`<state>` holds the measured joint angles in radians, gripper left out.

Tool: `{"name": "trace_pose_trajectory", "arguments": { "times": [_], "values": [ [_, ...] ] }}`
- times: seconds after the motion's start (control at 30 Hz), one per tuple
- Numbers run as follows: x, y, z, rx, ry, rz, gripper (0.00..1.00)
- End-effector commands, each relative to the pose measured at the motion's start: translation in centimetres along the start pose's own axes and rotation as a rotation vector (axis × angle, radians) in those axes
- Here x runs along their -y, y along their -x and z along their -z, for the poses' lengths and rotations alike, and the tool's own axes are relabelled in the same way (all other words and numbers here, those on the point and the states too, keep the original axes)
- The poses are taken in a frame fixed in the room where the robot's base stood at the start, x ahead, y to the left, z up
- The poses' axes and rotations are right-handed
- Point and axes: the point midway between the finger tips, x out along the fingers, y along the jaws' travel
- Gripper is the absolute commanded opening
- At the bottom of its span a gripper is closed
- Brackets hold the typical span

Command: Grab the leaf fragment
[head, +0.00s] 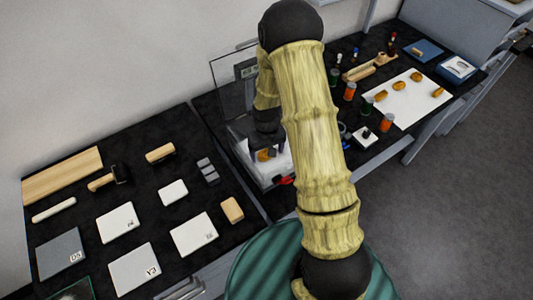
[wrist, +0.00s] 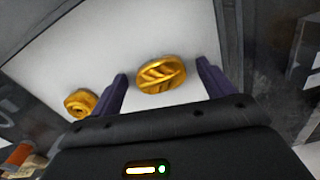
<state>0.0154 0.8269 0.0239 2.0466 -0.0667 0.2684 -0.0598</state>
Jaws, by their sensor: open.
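The leaf fragment (wrist: 163,82), an oval gold piece with raised leaf-like ridges, lies on a white surface in the wrist view. My gripper (wrist: 161,70) is open, with one dark finger on each side of it. I cannot tell whether the fingers touch it. A second gold fragment (wrist: 80,103), round with a swirl, lies outside the left finger. In the head view my gripper (head: 266,144) points down inside a clear-walled case, above a gold piece (head: 264,155) on a white surface. My gripper partly hides that piece.
The clear case (head: 226,85) has upright walls close around my gripper. A white sheet (head: 405,108) at the right holds several gold pieces, with bottles (head: 350,91) nearby. The left black table (head: 75,210) holds boxes, blocks and wooden tools.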

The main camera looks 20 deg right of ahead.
Motion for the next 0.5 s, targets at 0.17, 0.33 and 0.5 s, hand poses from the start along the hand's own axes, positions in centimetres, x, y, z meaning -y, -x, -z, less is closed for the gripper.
{"name": "trace_pose_trajectory", "arguments": {
  "times": [0.17, 0.33, 0.5],
  "values": [
    [0.00, 0.02, -0.01, 0.000, 0.000, 0.000, 0.73],
    [0.01, 0.02, -0.01, 0.000, 0.000, 0.000, 0.40],
    [0.00, 0.02, -0.01, 0.000, 0.000, 0.000, 0.33]
  ]
}}
